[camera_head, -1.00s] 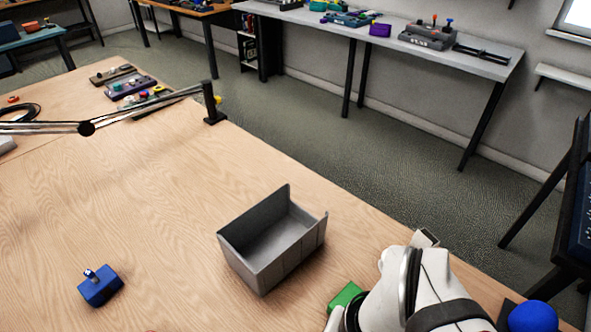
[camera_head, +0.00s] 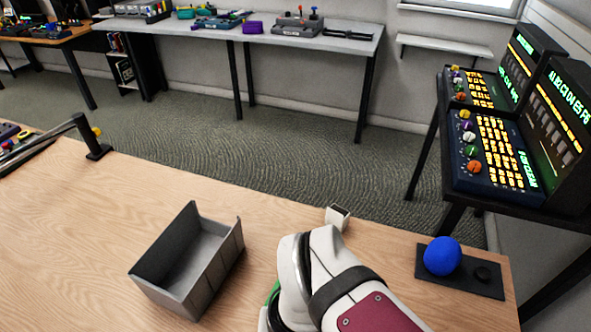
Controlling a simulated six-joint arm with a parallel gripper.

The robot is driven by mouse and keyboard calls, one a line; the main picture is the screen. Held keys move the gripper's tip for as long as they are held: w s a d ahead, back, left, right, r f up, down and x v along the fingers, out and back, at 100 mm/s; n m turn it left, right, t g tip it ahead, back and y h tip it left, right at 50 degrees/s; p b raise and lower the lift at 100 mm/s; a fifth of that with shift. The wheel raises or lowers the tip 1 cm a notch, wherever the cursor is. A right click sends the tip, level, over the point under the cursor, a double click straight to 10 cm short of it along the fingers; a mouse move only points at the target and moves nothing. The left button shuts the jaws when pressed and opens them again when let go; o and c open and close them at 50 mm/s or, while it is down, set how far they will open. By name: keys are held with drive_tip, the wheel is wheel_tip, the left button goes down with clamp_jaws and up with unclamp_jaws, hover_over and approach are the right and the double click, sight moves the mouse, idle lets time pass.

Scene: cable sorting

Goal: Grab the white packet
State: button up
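A small white box-like object (camera_head: 337,217) with a dark face shows at the table's far edge, just behind my white arm. I cannot tell whether it is the white packet. No other white packet is clear in view. My arm (camera_head: 318,275) rises from the bottom of the picture and hides part of the table. My gripper is out of view, so its hold cannot be seen.
A grey open bin (camera_head: 190,265) stands left of my arm and looks empty. A green thing (camera_head: 272,293) is mostly hidden by the arm. A blue ball (camera_head: 441,256) sits on a dark plate at the right.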

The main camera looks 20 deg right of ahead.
idle(0.4)
drive_tip(key=o, duration=0.8)
